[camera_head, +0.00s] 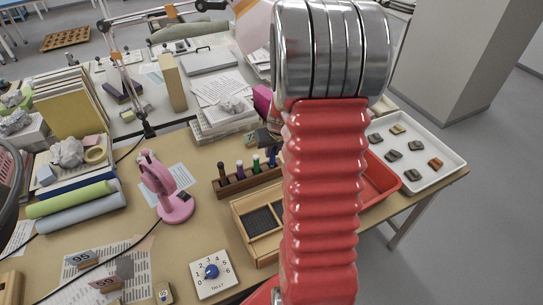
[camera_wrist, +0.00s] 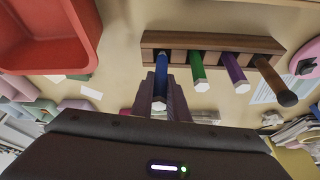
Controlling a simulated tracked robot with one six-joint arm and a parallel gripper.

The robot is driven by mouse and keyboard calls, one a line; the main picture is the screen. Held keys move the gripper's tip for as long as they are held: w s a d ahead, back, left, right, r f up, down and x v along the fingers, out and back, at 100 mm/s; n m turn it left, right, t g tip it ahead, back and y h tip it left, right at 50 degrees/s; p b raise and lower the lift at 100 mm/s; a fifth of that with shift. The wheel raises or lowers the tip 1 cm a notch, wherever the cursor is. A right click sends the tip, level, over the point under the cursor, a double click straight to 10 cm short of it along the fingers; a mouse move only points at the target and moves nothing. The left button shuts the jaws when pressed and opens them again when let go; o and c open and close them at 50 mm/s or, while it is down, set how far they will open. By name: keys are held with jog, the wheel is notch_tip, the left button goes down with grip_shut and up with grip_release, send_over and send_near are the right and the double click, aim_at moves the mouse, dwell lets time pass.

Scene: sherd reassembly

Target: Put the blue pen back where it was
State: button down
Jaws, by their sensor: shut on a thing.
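The blue pen (camera_wrist: 160,78) is between the two fingers of my gripper (camera_wrist: 161,92), which is shut on it, in the wrist view. The pen's far end meets the left end of the brown wooden pen rack (camera_wrist: 212,41); I cannot tell how deep it sits in its slot. In the head view the blue pen (camera_head: 273,159) shows at the right end of the rack (camera_head: 250,180), upright. My gripper is mostly hidden there behind my red arm.
A green pen (camera_wrist: 197,70), a purple pen (camera_wrist: 235,70) and a brown pen (camera_wrist: 274,80) stand beside it in the rack. A red tray (camera_wrist: 85,30) is nearby. A wooden box (camera_head: 240,222) lies in front of the rack, and a pink stand (camera_head: 172,205) is to its left.

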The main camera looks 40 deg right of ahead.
jog(key=shift+f, duration=1.2)
jog(key=shift+f, duration=0.3)
jog(key=c, duration=1.7)
grip_release()
jog(key=shift+v, duration=0.8)
jog(key=v, duration=1.1)
